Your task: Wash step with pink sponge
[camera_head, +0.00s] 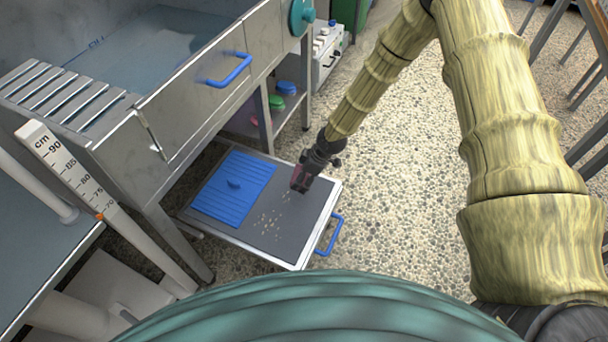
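The step (324,203) is a low grey-topped platform with a pale metal rim and a blue handle (328,235) on its right side. Pale crumbs (268,222) are scattered over the middle of its grey top. My gripper (299,181) points down over the far right part of the step. A dark pink piece, apparently the pink sponge (297,174), shows at its fingertips, and the gripper appears shut on it. The fingers are small and dark, and I cannot tell whether the sponge touches the step.
A metal tub (140,45) with a blue handle (232,70) stands above left. Green (277,103), blue (287,88) and pink (255,120) items lie on a low shelf. Pebbled floor (400,200) is open at right.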

